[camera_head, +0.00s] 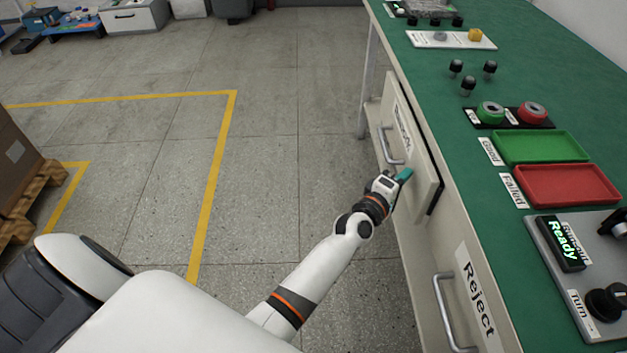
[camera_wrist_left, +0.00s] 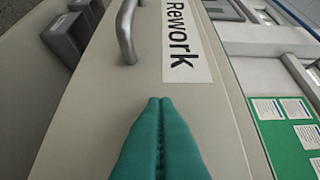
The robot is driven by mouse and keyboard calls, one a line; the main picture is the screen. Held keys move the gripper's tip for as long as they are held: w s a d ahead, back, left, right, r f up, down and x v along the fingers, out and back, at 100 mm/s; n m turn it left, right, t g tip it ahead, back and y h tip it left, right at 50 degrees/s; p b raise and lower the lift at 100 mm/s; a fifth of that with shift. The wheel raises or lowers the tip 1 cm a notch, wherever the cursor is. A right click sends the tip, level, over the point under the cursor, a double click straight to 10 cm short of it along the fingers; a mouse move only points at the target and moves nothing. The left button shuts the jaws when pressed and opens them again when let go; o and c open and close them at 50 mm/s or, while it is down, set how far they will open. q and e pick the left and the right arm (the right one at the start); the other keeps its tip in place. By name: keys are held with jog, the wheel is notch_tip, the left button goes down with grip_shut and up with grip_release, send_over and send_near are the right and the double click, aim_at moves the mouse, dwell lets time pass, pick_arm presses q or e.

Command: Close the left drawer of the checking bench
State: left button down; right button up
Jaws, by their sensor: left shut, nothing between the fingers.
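The checking bench has a green top (camera_head: 440,75) and two drawers in its front. The left drawer (camera_head: 425,180), labelled Rework, stands a little out from the bench front, with a dark gap behind its edge. Its grey bar handle (camera_head: 388,147) also shows in the left wrist view (camera_wrist_left: 126,32). My left gripper (camera_head: 405,175) is shut and empty, with its green fingertips (camera_wrist_left: 160,100) at the drawer front, beside the handle and label. I cannot tell whether the tips touch the panel. My right gripper is out of view.
The Reject drawer (camera_head: 470,270) sits nearer me and looks flush. On the bench top are a green tray (camera_head: 540,147), a red tray (camera_head: 567,185), a button box (camera_head: 510,114) and a Ready display (camera_head: 561,243). A carton on a pallet (camera_head: 40,195) stands left. The floor between is clear.

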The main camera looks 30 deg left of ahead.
aim_at(416, 177)
pick_arm(q)
jog(key=shift+w+d, duration=0.4)
jog(key=shift+d, duration=0.2)
jog(key=shift+w+d, duration=0.35)
jog(key=shift+d, duration=0.2)
jog(key=shift+w+d+r, duration=0.1)
jog(key=shift+d+r, duration=0.1)
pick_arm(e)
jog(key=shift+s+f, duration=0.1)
pick_arm(q)
jog(key=shift+d, duration=0.1)
